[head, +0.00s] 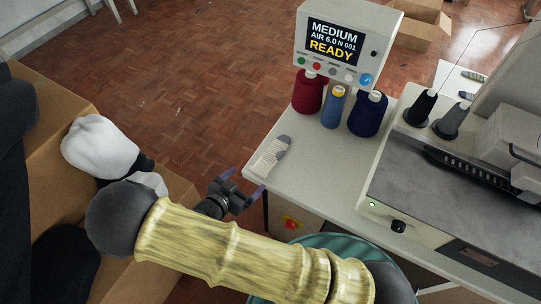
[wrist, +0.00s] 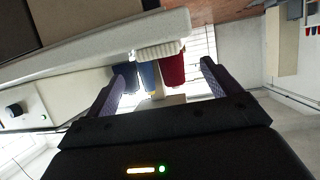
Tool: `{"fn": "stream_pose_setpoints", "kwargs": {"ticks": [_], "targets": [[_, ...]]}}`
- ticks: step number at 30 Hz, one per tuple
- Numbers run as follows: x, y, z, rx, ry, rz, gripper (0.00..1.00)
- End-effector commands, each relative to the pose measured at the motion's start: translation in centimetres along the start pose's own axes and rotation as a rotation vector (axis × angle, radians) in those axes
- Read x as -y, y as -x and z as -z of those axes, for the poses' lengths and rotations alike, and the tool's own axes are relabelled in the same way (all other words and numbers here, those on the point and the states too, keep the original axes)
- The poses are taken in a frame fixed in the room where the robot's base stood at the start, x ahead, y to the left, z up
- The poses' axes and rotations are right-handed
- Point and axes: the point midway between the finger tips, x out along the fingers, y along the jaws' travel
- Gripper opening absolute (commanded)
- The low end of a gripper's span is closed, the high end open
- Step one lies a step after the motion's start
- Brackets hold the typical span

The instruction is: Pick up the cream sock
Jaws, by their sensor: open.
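In the wrist view, which looks tilted over, the ribbed sock (wrist: 160,50) shows at the table edge, beyond and roughly between the two open fingers of my gripper (wrist: 162,72).
Red (head: 307,92), blue (head: 333,107) and navy (head: 368,114) thread cones stand behind the sock, below a display box (head: 346,45) reading READY. A sewing machine (head: 450,190) fills the right. Cardboard boxes (head: 50,105) stand at left. Bare wood floor lies between.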

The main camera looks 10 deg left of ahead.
Motion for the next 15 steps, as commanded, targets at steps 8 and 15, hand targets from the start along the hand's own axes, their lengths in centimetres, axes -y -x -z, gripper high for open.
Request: {"fn": "stream_pose_setpoints", "kwargs": {"ticks": [8, 15], "targets": [[0.0, -0.5, 0.0, 0.001, -0.001, 0.0, 0.89], [-0.1, -1.5, 0.1, -0.002, 0.002, 0.0, 0.89]]}}
